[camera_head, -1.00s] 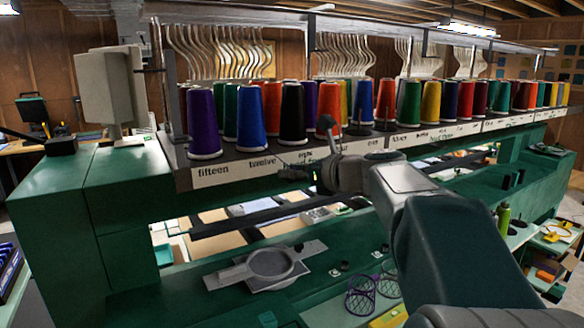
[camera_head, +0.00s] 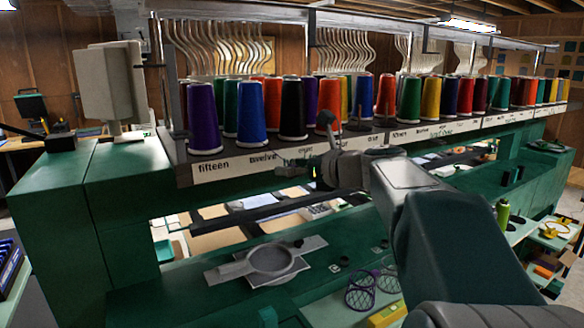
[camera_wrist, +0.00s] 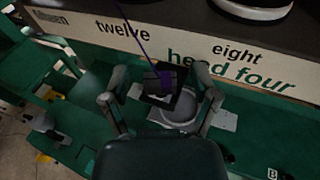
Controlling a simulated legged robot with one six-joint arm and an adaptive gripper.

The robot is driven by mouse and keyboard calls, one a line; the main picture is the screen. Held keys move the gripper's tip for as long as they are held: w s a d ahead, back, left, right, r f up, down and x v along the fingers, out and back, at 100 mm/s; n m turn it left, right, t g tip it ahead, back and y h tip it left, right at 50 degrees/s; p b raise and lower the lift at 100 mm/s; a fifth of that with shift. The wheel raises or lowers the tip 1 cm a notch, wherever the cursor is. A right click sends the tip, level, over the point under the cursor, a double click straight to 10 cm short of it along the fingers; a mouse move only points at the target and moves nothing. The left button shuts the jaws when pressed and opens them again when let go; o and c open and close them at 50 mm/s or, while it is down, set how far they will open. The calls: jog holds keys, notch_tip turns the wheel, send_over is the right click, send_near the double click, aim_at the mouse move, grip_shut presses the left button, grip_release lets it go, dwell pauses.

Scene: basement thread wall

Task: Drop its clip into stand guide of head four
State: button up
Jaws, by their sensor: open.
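My gripper (camera_wrist: 160,105) is open in the wrist view, its two fingers spread apart. Between and beyond the fingertips is a small dark square piece with a purple block (camera_wrist: 166,80) on it. A thin purple thread (camera_wrist: 130,35) runs from it up to the top edge. I cannot tell whether the purple block is the clip resting in the guide. The "head four" label (camera_wrist: 230,70) is on the white strip just right of the gripper. In the head view my gripper (camera_head: 322,150) is in front of the thread shelf, partly covering that label.
Several thread cones, among them a purple one (camera_head: 203,118) and a black one (camera_head: 293,110), stand on the shelf. Below is a grey hoop (camera_head: 270,262) on the green machine bed.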

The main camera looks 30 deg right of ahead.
jog(key=v, duration=1.2)
jog(key=s+a+f+n+g+h, duration=0.1)
jog(key=s+a+f+n+g, duration=0.15)
jog(key=a+f+n, duration=0.4)
jog(key=s+a+f+n+g, duration=0.1)
jog(key=a+f+n+g, duration=0.35)
jog(key=a, duration=0.25)
jog(key=s+a+f+n+g+h, duration=0.1)
jog(key=s+f+n, duration=0.4)
jog(key=n, duration=0.5)
jog(key=s+a+f+n+h, duration=0.4)
jog(key=s+f+n, duration=0.2)
jog(key=f+n, duration=0.2)
jog(key=shift+a+n+g, duration=0.35)
jog(key=shift+n+g, duration=0.05)
jog(key=shift+n, duration=0.7)
